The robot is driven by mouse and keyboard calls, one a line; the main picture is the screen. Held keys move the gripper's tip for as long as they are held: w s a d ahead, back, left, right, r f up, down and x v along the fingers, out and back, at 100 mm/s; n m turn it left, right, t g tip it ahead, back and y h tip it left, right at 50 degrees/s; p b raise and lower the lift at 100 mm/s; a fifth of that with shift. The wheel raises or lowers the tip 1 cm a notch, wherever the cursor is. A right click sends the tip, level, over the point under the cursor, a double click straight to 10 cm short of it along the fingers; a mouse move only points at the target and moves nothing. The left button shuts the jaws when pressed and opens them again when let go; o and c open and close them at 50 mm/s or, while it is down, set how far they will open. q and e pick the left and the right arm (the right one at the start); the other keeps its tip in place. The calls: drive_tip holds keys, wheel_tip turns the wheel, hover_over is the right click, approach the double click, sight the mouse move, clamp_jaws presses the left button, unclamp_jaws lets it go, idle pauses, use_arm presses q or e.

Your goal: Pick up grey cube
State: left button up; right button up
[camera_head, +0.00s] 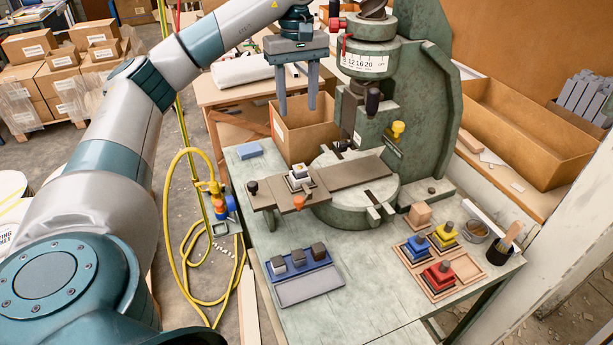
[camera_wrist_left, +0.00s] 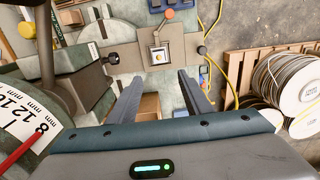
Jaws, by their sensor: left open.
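I cannot tell which one the task means. My left gripper (camera_head: 297,108) hangs fingers down beside the press column, well above and behind the tray. It is open and empty. In the left wrist view its fingers (camera_wrist_left: 160,77) are spread apart, with the press slide beyond them. My right gripper is in no view.
The green press (camera_head: 430,80) stands to the right of my left gripper. Its slide (camera_head: 352,174) carries a white-and-black piece (camera_head: 299,174). A cardboard box (camera_head: 303,134) lies below the gripper. A wooden tray (camera_head: 468,268) with coloured knobbed blocks is at right.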

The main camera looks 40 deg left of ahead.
use_arm(q)
drive_tip(key=f, duration=0.1)
drive_tip(key=p, duration=0.1)
hover_over(300, 168)
wheel_tip(300, 168, down, 11)
drive_tip(key=shift+w+a+f, duration=0.1)
drive_tip(key=shift+w+f, duration=0.05)
drive_tip(key=shift+f, duration=0.5)
drive_tip(key=shift+f+p, duration=0.65)
wheel_tip(300, 168, down, 3)
drive_tip(key=shift+r+p, duration=0.1)
drive_tip(key=shift+p, duration=0.7)
drive_tip(key=shift+f, duration=0.65)
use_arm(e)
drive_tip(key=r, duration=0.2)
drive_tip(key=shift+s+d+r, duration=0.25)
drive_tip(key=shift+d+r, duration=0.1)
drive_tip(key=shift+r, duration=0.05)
